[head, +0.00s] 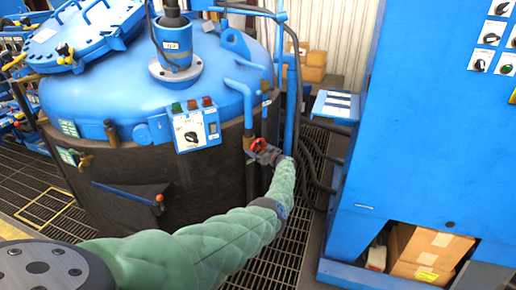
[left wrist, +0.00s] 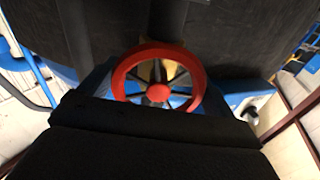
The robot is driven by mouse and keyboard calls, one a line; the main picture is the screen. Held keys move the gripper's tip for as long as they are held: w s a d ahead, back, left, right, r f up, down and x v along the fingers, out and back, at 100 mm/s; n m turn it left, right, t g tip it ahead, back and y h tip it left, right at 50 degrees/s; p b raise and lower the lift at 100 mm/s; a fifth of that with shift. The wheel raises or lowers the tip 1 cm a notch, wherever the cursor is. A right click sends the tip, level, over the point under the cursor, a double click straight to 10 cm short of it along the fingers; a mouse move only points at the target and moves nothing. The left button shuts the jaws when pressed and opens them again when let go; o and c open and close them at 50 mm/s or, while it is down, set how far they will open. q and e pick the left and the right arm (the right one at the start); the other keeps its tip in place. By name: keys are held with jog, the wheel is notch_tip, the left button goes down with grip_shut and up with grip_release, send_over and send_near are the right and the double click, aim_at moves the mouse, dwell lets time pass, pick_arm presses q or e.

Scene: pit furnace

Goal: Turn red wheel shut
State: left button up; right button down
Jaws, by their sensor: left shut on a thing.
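The red wheel (head: 258,145) is small in the head view, on a valve beside the blue pipes right of the furnace. It also shows in the left wrist view (left wrist: 160,92), a red ring with dark spokes and a red hub, facing the camera. My left gripper (head: 266,152) reaches it on the green-sleeved arm and is shut on the wheel. In the left wrist view the dark gripper body fills the lower part and covers the wheel's lower rim. The fingertips are hard to make out. My right gripper is in neither view.
The blue and black furnace (head: 120,150) stands left of the wheel, with a small switch box (head: 195,128) on its side. Vertical blue pipes (head: 291,90) stand close by. A large blue cabinet (head: 425,130) stands at the right. Dark hoses (head: 312,165) hang between them over floor grating.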

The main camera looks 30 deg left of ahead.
aim_at(259, 150)
pick_arm(q)
jog(key=shift+d+m, duration=0.1)
jog(key=shift+m, duration=0.6)
jog(key=shift+m+p, duration=0.4)
jog(key=shift+m, duration=0.3)
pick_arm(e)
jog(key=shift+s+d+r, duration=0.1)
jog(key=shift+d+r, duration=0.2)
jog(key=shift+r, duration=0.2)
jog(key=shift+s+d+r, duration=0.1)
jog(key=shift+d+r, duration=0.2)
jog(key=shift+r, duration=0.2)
pick_arm(q)
jog(key=shift+s, duration=0.1)
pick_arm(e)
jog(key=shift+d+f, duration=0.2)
pick_arm(q)
jog(key=o, duration=0.7)
jog(key=shift+f, duration=0.1)
jog(key=shift+d, duration=0.5)
jog(key=v, duration=0.5)
jog(key=shift+s+d, duration=0.3)
jog(key=shift+d, duration=0.5)
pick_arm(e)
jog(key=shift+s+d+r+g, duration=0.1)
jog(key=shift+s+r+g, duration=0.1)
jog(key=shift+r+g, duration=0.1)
